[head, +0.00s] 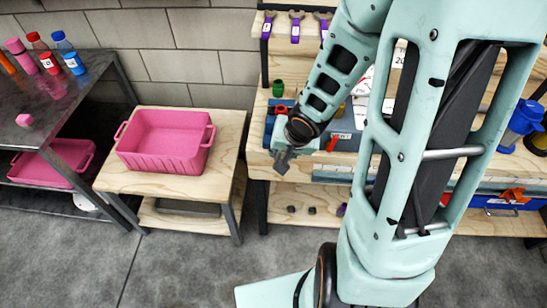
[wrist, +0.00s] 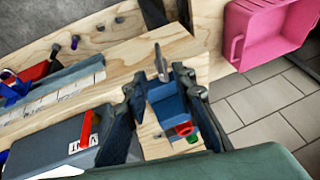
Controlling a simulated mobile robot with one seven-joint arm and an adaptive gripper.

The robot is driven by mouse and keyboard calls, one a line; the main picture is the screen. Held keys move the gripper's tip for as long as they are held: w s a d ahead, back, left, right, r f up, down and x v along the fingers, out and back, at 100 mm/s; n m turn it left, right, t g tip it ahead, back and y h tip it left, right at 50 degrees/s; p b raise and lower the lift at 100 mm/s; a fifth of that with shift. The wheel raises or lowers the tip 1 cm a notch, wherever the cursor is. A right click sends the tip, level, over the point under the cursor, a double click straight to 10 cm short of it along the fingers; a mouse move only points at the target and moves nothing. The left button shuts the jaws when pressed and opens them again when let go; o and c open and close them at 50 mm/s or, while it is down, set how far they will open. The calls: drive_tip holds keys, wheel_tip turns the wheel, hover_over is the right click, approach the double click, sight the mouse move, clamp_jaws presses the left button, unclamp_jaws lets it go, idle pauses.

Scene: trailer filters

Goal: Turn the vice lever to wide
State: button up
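A blue vice (wrist: 168,100) stands on the wooden bench. A grey metal piece that looks like its lever (wrist: 160,62) sticks up at its end in the wrist view. My gripper (wrist: 165,94) has its two dark fingers spread, one on each side of the vice, with a gap between them. Whether a finger touches the vice or lever, I cannot tell. In the head view my gripper (head: 284,155) is at the bench's left front corner, and my arm hides much of the vice.
A grey box (wrist: 75,140) with a red lever and a label stands left of my gripper in the wrist view. Red and green round pieces lie by the vice. A pink bin (head: 165,140) sits on a low table left of the bench. Open floor lies in front.

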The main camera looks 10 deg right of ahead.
sight(278, 160)
drive_tip(key=b+x, duration=0.6)
drive_tip(key=x, duration=0.3)
drive_tip(key=shift+s+d+b, duration=0.1)
drive_tip(key=shift+b, duration=0.25)
drive_tip(key=shift+w+f+b, duration=0.4)
drive_tip(key=shift+f+b, duration=0.05)
drive_tip(key=shift+f, duration=0.2)
drive_tip(key=shift+c, duration=0.4)
clamp_jaws()
